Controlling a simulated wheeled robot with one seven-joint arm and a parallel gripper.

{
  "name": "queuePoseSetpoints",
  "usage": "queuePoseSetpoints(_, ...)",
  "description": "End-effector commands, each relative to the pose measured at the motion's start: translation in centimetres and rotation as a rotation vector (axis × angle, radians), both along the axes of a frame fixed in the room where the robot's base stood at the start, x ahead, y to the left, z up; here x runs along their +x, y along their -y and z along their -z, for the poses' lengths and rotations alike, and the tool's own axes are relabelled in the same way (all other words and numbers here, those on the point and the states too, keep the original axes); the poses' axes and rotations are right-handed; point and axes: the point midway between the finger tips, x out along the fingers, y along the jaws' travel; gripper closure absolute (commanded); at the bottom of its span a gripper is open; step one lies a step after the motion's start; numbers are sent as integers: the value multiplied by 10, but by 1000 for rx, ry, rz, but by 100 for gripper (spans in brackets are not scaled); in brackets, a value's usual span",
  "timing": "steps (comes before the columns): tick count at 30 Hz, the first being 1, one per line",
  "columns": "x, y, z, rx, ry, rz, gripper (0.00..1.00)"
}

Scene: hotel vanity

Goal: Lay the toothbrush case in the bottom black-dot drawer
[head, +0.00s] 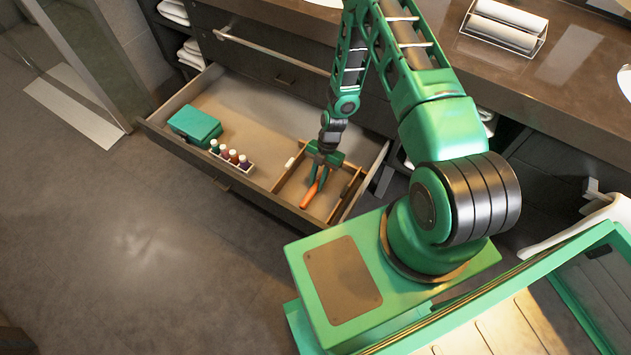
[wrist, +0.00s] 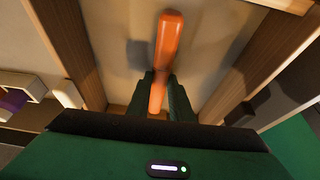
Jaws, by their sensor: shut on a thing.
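An orange elongated object, which looks like the toothbrush case (head: 310,195), is held between the fingers of my gripper (head: 318,172). In the wrist view the toothbrush case (wrist: 168,45) stands out lengthwise from between the green fingers (wrist: 166,98), with its far end toward the top. The gripper is inside the open drawer (head: 240,110), over a compartment at its right end bounded by wooden dividers (head: 290,166). The compartment floor (wrist: 122,45) shows beneath the case. I cannot tell whether the case touches the floor. No black dot is clear on the drawer front.
A green box (head: 195,125) lies at the drawer's left. A white rack of several small bottles (head: 232,157) stands left of the compartment, near a small white item (head: 289,162). The drawer's middle is bare. The countertop (head: 540,75) overhangs behind.

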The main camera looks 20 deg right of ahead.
Motion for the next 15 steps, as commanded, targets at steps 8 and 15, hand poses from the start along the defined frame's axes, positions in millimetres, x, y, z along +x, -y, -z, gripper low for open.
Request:
queuePoseSetpoints(8, 0, 0, 0, -1, 0, 1, 62)
queuePoseSetpoints(15, 2, 3, -7, -1, 2, 1, 62)
